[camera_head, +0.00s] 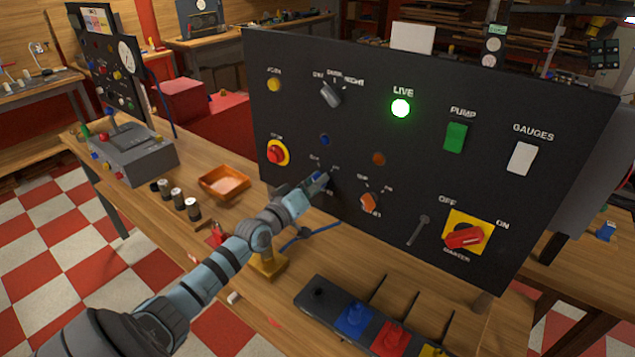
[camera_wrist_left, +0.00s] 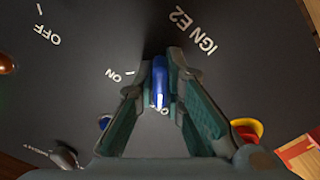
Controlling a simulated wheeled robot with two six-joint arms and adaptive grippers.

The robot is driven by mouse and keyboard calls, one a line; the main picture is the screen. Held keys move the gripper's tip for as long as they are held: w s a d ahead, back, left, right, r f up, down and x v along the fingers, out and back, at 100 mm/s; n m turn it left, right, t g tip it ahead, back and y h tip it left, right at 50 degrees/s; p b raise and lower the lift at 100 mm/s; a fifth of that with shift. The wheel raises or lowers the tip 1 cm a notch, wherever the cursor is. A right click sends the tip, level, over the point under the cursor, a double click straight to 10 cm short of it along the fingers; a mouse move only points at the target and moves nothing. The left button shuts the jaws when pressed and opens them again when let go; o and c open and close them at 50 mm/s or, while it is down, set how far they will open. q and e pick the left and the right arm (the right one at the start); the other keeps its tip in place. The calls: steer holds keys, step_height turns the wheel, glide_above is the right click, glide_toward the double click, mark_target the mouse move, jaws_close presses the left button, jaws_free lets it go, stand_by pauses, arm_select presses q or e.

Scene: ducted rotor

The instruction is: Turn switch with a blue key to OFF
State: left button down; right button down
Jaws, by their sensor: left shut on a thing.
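The black panel (camera_head: 440,110) stands upright on the bench and bears the switches. My left gripper (camera_head: 318,183) is at its lower middle, shut on the blue key (camera_wrist_left: 160,82). In the left wrist view the key stands between the two fingertips (camera_wrist_left: 160,75), beside an "ON" mark and an "IGN E2" label. Another label below the key is partly hidden by the fingers. The key's switch is mostly covered by the gripper in the head view. An orange key switch (camera_head: 369,202) sits to its right. My right gripper is not in view.
A blue lamp (camera_head: 325,140), a red stop button (camera_head: 277,153) and a red rotary switch (camera_head: 464,237) are on the panel. An orange tray (camera_head: 224,182) and several dark cylinders stand left on the bench. A dark rack (camera_head: 318,293) with coloured pieces lies in front.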

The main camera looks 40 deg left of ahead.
arm_select(q)
steer(key=c, duration=1.7)
jaws_free()
